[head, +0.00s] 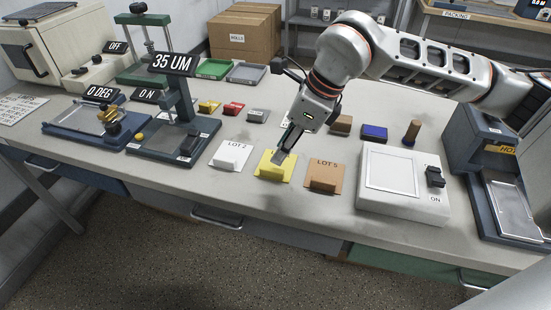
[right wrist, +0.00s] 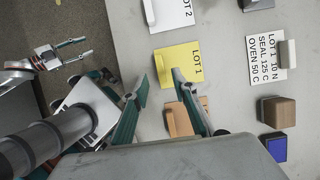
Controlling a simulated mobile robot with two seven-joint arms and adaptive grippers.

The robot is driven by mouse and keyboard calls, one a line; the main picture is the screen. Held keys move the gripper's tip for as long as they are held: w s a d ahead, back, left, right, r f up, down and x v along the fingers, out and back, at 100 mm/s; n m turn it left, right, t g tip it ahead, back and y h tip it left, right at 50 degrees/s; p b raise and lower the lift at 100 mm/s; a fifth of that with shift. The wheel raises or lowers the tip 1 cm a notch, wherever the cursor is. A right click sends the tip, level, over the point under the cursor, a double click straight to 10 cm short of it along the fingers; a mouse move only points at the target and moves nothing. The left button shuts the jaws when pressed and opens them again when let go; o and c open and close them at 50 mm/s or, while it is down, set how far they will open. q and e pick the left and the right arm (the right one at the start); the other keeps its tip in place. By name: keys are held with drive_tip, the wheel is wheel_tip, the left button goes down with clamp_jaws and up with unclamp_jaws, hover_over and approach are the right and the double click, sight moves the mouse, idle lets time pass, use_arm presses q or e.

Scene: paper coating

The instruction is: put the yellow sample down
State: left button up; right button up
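The yellow sample (head: 268,171) is a card that appears flat on the table, between a white and a brown card. In the right wrist view the yellow sample (right wrist: 184,55) reads "LOT 1" and has a raised yellow grip near one edge. My right gripper (head: 281,158) is over it in the head view and covers part of it. In the right wrist view my right gripper (right wrist: 161,77) has its fingers apart, with the yellow grip between the tips and gaps at both sides. My left gripper (right wrist: 85,48), fingers apart, is over the floor side; the head view does not show it.
Close beside it lie the white LOT 2 card (head: 226,165) and the brown LOT 5 card (head: 319,187). A white plate device (head: 423,210) stands at right, a 35 UM press (head: 150,150) at left. Small blocks lie behind. The table's front edge is near.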

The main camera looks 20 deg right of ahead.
use_arm(q)
drive_tip(key=shift+s+d+f, duration=0.1)
drive_tip(key=shift+s+f, duration=0.1)
drive_tip(key=shift+s, duration=0.1)
use_arm(e)
drive_tip(key=v, duration=0.5)
use_arm(q)
drive_tip(key=shift+r, duration=0.1)
use_arm(e)
drive_tip(key=shift+f, duration=0.1)
